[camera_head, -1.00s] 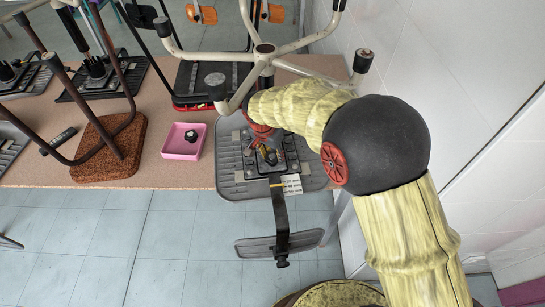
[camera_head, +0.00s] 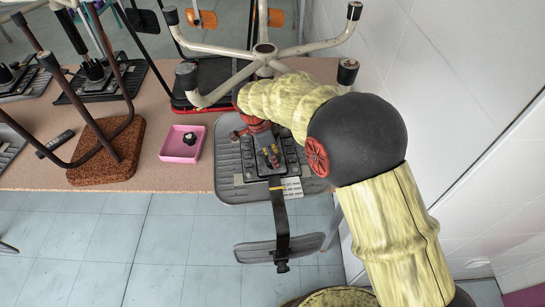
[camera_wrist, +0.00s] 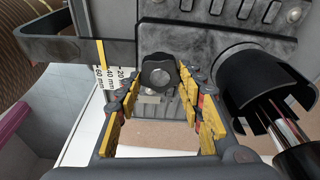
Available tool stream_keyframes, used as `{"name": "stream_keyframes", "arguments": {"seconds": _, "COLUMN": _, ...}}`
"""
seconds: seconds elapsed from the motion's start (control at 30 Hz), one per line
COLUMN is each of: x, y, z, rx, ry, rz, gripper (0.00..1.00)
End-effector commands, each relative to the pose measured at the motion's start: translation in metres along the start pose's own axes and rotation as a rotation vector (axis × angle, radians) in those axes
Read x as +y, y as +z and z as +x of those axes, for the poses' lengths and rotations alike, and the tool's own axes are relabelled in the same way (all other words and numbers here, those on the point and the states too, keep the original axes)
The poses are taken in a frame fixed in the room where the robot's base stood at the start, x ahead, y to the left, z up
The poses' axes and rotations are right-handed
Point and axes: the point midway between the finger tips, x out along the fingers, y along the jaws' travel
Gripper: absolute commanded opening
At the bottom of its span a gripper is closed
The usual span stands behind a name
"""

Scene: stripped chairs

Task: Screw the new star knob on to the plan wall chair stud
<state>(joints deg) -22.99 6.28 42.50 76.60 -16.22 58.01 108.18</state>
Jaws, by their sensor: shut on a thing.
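The wall chair lies upside down at the table's right end, its grey seat underside (camera_head: 228,180) facing up. A black star knob (camera_wrist: 158,70) sits between my yellow fingertips in the wrist view, over the chair's black bar mechanism. My gripper (camera_wrist: 160,88) is shut on this knob; it shows small in the head view (camera_head: 270,157), above the seat plate. The stud is hidden under the knob, so I cannot tell whether the threads are engaged. Another dark knob (camera_head: 190,138) lies in the pink tray (camera_head: 172,157).
The chair's star base (camera_head: 215,96) spreads over the seat, close to my arm. A black column sleeve (camera_wrist: 255,78) stands right of my gripper. The backrest bar (camera_head: 280,215) overhangs the table's front. A white tiled wall (camera_head: 440,90) is at right. Other upturned chairs (camera_head: 105,165) stand left.

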Motion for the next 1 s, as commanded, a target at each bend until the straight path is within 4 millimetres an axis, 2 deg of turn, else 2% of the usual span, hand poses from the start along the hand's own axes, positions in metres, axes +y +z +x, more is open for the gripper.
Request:
{"name": "stream_keyframes", "arguments": {"seconds": 0.4, "x": -0.0007, "y": 0.0000, "z": -0.0011, "rx": -0.001, "ry": 0.014, "rz": 0.063, "gripper": 0.00}}
{"name": "stream_keyframes", "arguments": {"seconds": 0.8, "x": 0.0005, "y": -0.0003, "z": -0.0021, "rx": -0.001, "ry": 0.149, "rz": 0.602, "gripper": 0.00}}
{"name": "stream_keyframes", "arguments": {"seconds": 1.0, "x": 0.0005, "y": 0.0007, "z": -0.0023, "rx": -0.003, "ry": 0.173, "rz": 0.712, "gripper": 0.00}}
